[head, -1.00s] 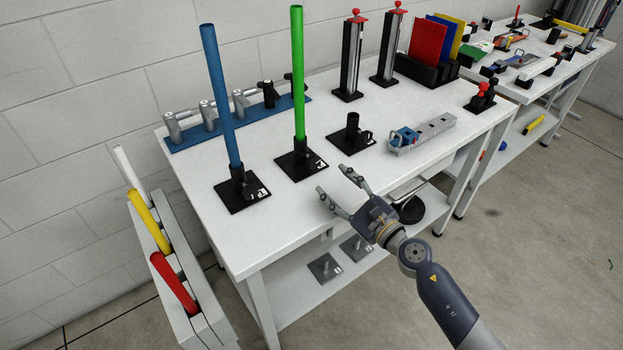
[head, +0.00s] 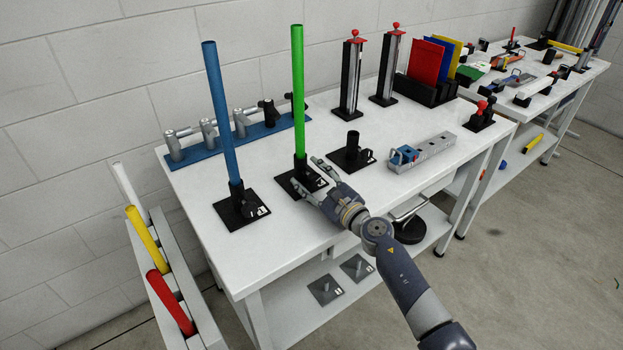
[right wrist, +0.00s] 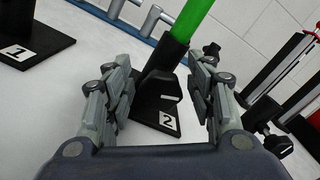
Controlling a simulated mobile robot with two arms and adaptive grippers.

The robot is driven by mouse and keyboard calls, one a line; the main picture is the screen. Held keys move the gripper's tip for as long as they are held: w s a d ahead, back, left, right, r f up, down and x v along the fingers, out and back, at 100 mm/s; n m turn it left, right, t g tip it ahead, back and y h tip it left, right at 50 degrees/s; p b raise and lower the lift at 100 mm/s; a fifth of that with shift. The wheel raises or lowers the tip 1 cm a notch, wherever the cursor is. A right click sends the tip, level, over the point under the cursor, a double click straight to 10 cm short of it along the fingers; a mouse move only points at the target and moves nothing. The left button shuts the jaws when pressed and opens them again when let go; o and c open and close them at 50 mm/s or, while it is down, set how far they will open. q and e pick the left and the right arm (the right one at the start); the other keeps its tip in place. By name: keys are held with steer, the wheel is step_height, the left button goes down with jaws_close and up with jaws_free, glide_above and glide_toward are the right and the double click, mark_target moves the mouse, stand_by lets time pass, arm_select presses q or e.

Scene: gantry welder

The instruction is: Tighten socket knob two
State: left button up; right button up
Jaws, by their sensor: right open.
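The green pole (head: 298,95) stands upright in black socket two (head: 284,184), whose base carries the label 2 (right wrist: 168,122) in the right wrist view. The black knob (right wrist: 163,86) of this socket sticks out from the socket's tube, between my right fingers in that view. My right gripper (head: 304,173) is open and empty, close in front of socket two; its fingers also show in the right wrist view (right wrist: 155,78). I cannot tell whether a finger touches the knob. In the head view the gripper partly covers the socket. My left gripper is not in view.
The blue pole (head: 219,110) stands in socket one (head: 232,211) to the left. An empty black socket (head: 352,150) and a grey metal block (head: 432,152) are to the right. A blue rack with grey clamps (head: 230,143) lies behind. The front left tabletop (head: 260,250) is clear.

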steer(key=c, duration=1.1)
steer(key=shift+m, duration=0.3)
steer(key=m, duration=0.3)
steer(key=shift+w+m+p, duration=0.1)
steer(key=shift+m+p, duration=0.2)
steer(key=shift+m, duration=1.3)
steer(key=o, duration=1.1)
steer(key=shift+d, duration=0.1)
